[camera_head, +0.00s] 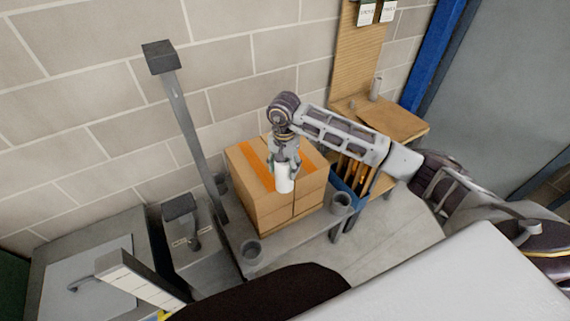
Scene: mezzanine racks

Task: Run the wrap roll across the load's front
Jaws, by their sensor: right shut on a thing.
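The load is a stack of brown cardboard boxes (256,206) with orange tape on top, standing on a grey table (285,243). My right gripper (285,173) is shut on the white wrap roll (285,183). It holds the roll roughly upright at the load, over its top and near edge in the picture. I cannot tell whether the roll touches the boxes. My right arm comes in from the right. My left gripper is not in view.
Grey cups (251,250) stand at the table's corners. A grey post (186,115) rises left of the load, in front of a block wall (90,85). A wooden bench (396,119) with a pegboard stands at the back right. A blue bin (347,191) is right of the load.

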